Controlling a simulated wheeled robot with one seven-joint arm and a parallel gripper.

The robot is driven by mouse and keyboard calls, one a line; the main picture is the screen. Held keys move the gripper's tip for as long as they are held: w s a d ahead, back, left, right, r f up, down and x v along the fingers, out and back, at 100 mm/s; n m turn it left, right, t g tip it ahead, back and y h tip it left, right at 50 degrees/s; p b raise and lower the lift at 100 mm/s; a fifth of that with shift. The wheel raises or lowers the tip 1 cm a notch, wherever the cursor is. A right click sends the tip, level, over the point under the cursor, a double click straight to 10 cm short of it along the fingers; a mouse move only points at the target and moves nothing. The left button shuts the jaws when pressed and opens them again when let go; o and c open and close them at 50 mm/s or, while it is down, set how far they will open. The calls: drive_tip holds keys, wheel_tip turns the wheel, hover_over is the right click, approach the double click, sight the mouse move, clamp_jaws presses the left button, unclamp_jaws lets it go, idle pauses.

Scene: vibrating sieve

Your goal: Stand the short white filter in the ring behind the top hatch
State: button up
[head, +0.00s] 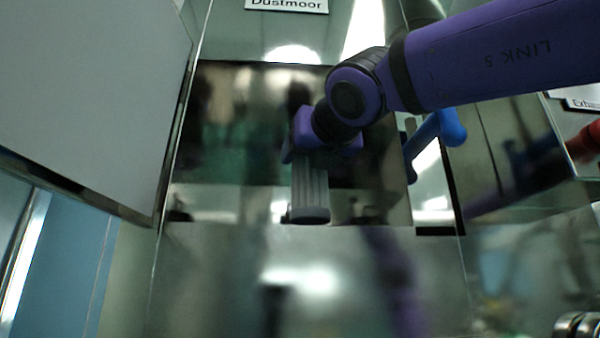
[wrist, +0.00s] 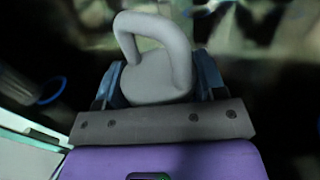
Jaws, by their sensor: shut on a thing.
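The short white filter (head: 309,188) looks grey and ribbed in the head view and hangs upright below my gripper (head: 318,150), with a darker grey cap at its bottom. In the wrist view its pale round top and looped handle (wrist: 160,72) sit between the two blue fingers of my gripper (wrist: 160,88). My gripper is shut on it. In the head view the filter is in front of a dark, shiny rectangular area (head: 235,150), which may be the hatch opening; I cannot tell its depth. I cannot make out the ring.
A large pale panel (head: 90,90), perhaps an open door, stands at the left. A blue handle (head: 440,132) is just right of the dark area. A red part (head: 584,140) is at the far right. A shiny metal surface (head: 220,285) lies below, and a "Dustmoor" sign (head: 287,5) above.

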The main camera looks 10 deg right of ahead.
drive_tip(key=w, duration=0.1)
drive_tip(key=w+f, duration=0.1)
drive_tip(key=w+a, duration=0.1)
drive_tip(key=w, duration=0.1)
drive_tip(key=shift+f, duration=0.2)
drive_tip(key=shift+f, duration=0.15)
drive_tip(key=o, duration=1)
approach(300, 171)
drive_tip(key=w+r, duration=0.1)
drive_tip(key=w, duration=0.2)
drive_tip(key=w+d+r, duration=0.1)
drive_tip(key=shift+w+d+r, duration=0.1)
drive_tip(key=shift+w+r, duration=0.3)
